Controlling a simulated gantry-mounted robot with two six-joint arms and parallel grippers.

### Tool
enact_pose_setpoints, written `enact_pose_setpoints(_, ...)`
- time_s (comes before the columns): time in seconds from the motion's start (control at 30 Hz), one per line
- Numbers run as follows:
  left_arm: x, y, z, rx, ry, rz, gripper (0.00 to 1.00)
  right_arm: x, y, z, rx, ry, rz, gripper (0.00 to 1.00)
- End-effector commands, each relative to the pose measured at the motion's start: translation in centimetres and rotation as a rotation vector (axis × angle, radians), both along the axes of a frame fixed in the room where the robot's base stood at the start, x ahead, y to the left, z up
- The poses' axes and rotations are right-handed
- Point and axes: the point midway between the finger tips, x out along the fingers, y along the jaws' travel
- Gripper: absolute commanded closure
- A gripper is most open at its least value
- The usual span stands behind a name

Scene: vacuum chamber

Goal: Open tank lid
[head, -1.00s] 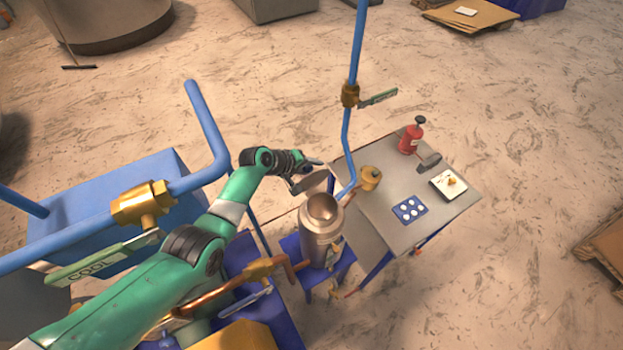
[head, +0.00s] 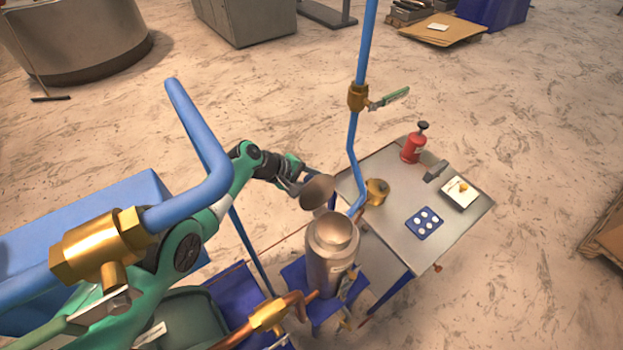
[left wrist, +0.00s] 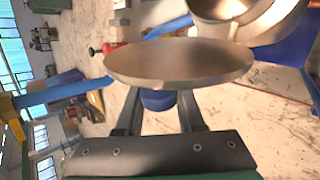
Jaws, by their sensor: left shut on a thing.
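The metal tank (head: 330,268) stands upright on a blue stand in the head view, its round mouth uncovered. The round, bronze-grey lid (head: 318,191) is off the mouth, tilted, just behind and left of the tank's top. My left gripper (head: 298,187) is shut on the lid at its left side. In the left wrist view the lid (left wrist: 180,64) spans the space in front of my left gripper's fingers (left wrist: 160,106). The tank's rim (left wrist: 262,30) shows at the upper right there, apart from the lid. My right gripper is not in view.
A blue pipe (head: 352,140) with a brass valve (head: 358,97) rises close behind the tank. A grey table (head: 392,215) to the right carries a red bottle (head: 413,146) and a blue tray (head: 424,222). Another blue pipe (head: 195,125) crosses before my left arm.

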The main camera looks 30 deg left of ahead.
Motion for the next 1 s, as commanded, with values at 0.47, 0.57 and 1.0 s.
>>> enact_pose_setpoints(0.47,0.0,-0.1,0.1,-0.003,0.001,-0.001,0.32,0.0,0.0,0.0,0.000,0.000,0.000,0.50)
enact_pose_setpoints(0.57,0.0,0.0,0.1,-0.002,0.001,-0.001,0.32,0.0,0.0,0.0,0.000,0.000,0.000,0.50)
enact_pose_setpoints(1.0,0.0,1.0,0.4,0.020,-0.013,0.000,0.32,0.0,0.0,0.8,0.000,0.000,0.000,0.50)
